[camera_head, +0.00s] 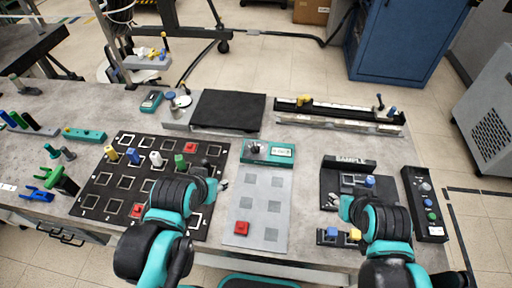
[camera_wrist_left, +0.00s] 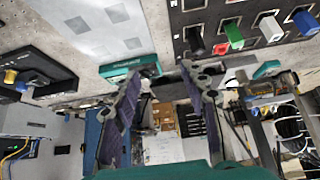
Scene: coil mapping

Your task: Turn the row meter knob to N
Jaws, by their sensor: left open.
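A teal meter box (camera_head: 268,151) with a dark knob (camera_head: 254,147) and a pale display sits at the back of the grey plate, right of the black grid board. I take it for the row meter; its lettering is too small to read, so the knob's setting cannot be told. My left gripper (camera_head: 219,182) is left of and nearer than the box, apart from it. In the left wrist view its fingers (camera_wrist_left: 160,72) are spread and empty, with the teal box (camera_wrist_left: 128,66) by one fingertip. My right gripper (camera_head: 341,204) is by the black sample fixture, its jaws unclear.
The black grid board (camera_head: 97,190) holds several coloured pegs and red blocks. The grey plate (camera_head: 268,207) has a red block (camera_head: 241,228). The sample fixture (camera_head: 333,182) and a button box (camera_head: 426,203) stand at the right. A black pad (camera_head: 228,109) lies behind the meter.

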